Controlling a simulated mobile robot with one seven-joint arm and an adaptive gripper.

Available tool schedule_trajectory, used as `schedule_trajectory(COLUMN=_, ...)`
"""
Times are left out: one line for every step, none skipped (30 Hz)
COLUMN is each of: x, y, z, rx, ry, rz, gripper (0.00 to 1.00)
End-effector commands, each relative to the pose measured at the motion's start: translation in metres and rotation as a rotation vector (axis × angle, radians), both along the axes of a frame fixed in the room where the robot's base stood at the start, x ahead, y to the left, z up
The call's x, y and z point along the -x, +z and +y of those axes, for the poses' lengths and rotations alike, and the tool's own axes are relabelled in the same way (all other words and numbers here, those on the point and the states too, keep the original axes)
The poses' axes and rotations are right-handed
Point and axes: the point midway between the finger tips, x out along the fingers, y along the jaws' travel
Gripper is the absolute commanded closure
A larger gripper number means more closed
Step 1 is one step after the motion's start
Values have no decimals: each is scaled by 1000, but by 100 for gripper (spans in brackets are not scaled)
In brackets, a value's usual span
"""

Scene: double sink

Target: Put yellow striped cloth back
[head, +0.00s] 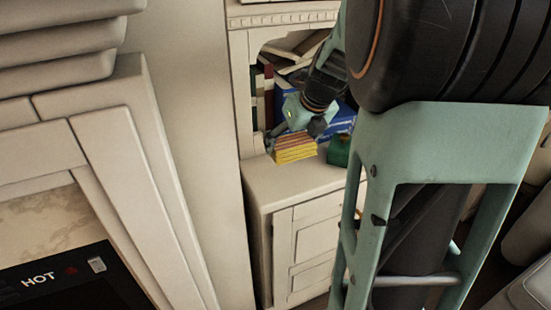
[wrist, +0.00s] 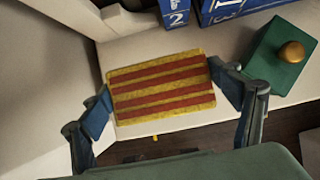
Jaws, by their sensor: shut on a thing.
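The yellow striped cloth (wrist: 162,88) is a flat rectangle with red and yellow stripes. In the wrist view my gripper (wrist: 160,95) has one finger at each side edge of it and is shut on it. In the head view the cloth (head: 294,148) is at the front of the cabinet nook, with my gripper (head: 296,125) just above it. The cloth shows over the cabinet top (wrist: 130,48); I cannot tell whether it touches that surface.
A green box with a gold knob (wrist: 280,58) stands to the right of the cloth. Blue books (wrist: 220,8) stand behind it, and more books (head: 264,95) fill the nook. A pale wall (wrist: 40,110) is close on the left. The cabinet top's front (head: 290,185) is bare.

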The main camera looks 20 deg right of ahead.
Motion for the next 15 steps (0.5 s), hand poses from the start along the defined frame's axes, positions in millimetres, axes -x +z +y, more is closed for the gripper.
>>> schedule_trajectory(x=1, y=-15, z=0, rx=0, ry=0, rz=3, gripper=44)
schedule_trajectory(x=0, y=-19, z=0, rx=-1, ry=1, rz=3, gripper=44)
schedule_trajectory(x=0, y=-23, z=0, rx=-1, ry=0, rz=2, gripper=44)
schedule_trajectory(x=0, y=-25, z=0, rx=-1, ry=1, rz=2, gripper=44)
schedule_trajectory(x=0, y=-27, z=0, rx=0, ry=1, rz=1, gripper=44)
schedule_trajectory(x=0, y=-31, z=0, rx=0, ry=1, rz=1, gripper=44)
schedule_trajectory(x=0, y=-34, z=0, rx=0, ry=2, rz=1, gripper=44)
schedule_trajectory(x=0, y=-38, z=0, rx=0, ry=2, rz=2, gripper=44)
schedule_trajectory(x=1, y=-45, z=0, rx=-1, ry=2, rz=3, gripper=44)
schedule_trajectory(x=1, y=-51, z=0, rx=-1, ry=2, rz=3, gripper=44)
schedule_trajectory(x=0, y=-56, z=0, rx=-1, ry=1, rz=3, gripper=44)
schedule_trajectory(x=0, y=-64, z=0, rx=0, ry=1, rz=3, gripper=44)
schedule_trajectory(x=0, y=-69, z=0, rx=-1, ry=1, rz=3, gripper=44)
schedule_trajectory(x=1, y=-72, z=0, rx=-1, ry=1, rz=3, gripper=44)
schedule_trajectory(x=0, y=-74, z=0, rx=-1, ry=1, rz=2, gripper=44)
